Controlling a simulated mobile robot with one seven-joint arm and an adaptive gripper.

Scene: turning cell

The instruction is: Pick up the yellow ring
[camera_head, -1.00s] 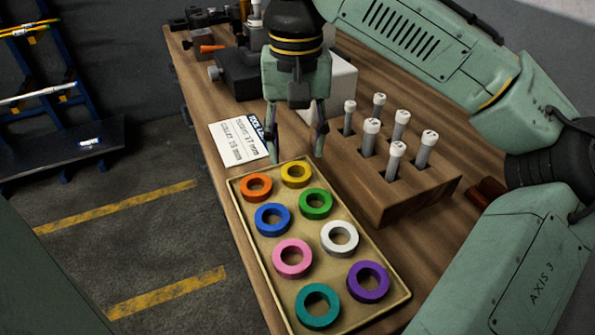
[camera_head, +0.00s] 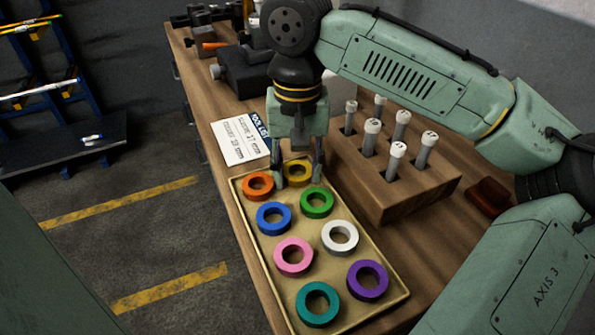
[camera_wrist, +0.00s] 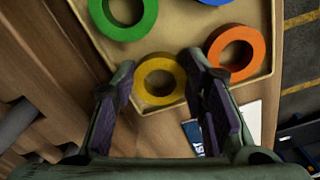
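The yellow ring (camera_head: 298,173) lies flat in the far right corner of a tan tray (camera_head: 255,247). In the wrist view the yellow ring (camera_wrist: 160,80) shows between the two fingertips. My gripper (camera_head: 298,178) is open, with one finger on each side of the yellow ring. It also shows open in the wrist view (camera_wrist: 160,72). The left finger in the head view stands between the orange ring (camera_head: 258,186) and the yellow ring. I cannot tell whether the fingers touch the yellow ring.
Other rings share the tray: green (camera_head: 317,203), blue (camera_head: 273,218), white (camera_head: 339,238), pink (camera_head: 293,257), purple (camera_head: 368,280) and teal (camera_head: 317,304). A wooden block (camera_head: 400,195) with upright tools stands right of the tray. A printed card (camera_head: 240,139) lies behind it.

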